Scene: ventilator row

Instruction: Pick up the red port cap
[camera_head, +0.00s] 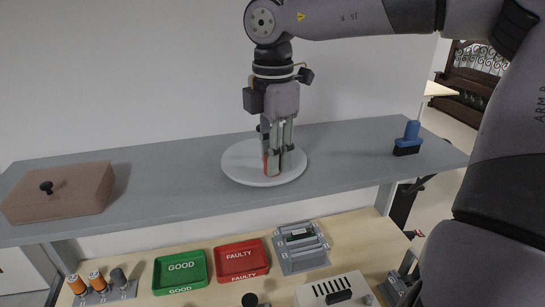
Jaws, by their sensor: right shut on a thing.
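The red port cap (270,168) is small and shows at the tips of my right gripper (274,164), on or just above a round white plate (239,173) on the grey shelf. My right gripper points straight down and is shut on the cap; the fingers hide much of it. I cannot tell whether the cap still touches the plate. My left gripper is not in view.
A brown lidded box (72,194) stands at the shelf's left end, a blue-handled brush (411,134) at its right. On the table below are a green GOOD tray (158,275), a red FAULTY tray (219,270), a grey rack (287,262) and a beige device (316,299). The shelf between box and plate is clear.

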